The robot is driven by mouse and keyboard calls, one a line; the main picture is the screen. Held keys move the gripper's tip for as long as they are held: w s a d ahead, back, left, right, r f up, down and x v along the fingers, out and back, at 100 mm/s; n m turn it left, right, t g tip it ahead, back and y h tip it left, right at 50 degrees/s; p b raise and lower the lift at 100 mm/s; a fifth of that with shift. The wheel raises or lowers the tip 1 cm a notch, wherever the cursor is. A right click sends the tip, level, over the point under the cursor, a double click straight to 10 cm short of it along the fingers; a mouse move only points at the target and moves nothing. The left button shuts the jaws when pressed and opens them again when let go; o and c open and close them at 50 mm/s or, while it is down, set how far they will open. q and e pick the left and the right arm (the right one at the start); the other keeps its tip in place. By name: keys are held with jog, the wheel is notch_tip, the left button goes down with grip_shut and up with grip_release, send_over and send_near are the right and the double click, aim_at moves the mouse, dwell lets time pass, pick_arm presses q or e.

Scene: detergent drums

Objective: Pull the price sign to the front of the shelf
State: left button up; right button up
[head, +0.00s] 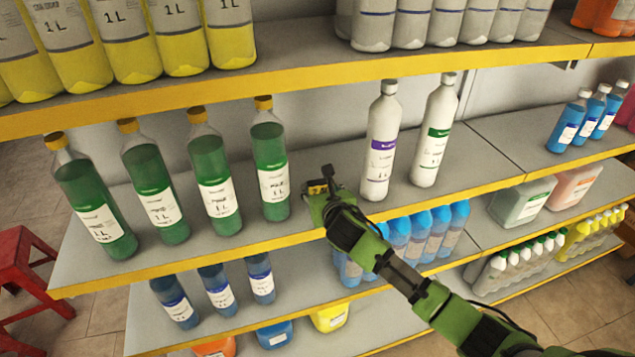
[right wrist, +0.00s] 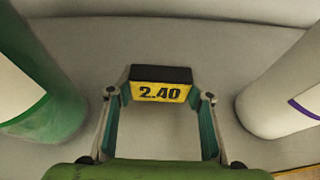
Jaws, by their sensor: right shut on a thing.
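The price sign (right wrist: 160,92) is a small black block with a yellow face reading 2.40. It stands upright on the middle shelf, between a green bottle (right wrist: 38,85) on the left and a white bottle (right wrist: 285,95) on the right. In the head view the sign (head: 317,187) is small and partly hidden by my gripper. My right gripper (head: 321,190) reaches in over the yellow front edge and is shut on the sign; in the right wrist view its fingers (right wrist: 159,95) stand on either side of it. My left gripper is not in view.
Several green bottles (head: 213,180) with yellow caps stand left of the gripper. Two white bottles (head: 381,145) stand close on its right. The upper shelf edge (head: 180,88) runs above.

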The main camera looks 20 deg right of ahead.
jog(key=shift+s, duration=1.15)
jog(key=shift+s+r, duration=0.1)
jog(key=shift+s, duration=0.2)
jog(key=shift+s+d+p, duration=0.1)
jog(key=shift+s+p, duration=0.85)
jog(key=shift+s, duration=0.05)
jog(key=shift+s+p, duration=0.65)
jog(key=shift+s, duration=0.5)
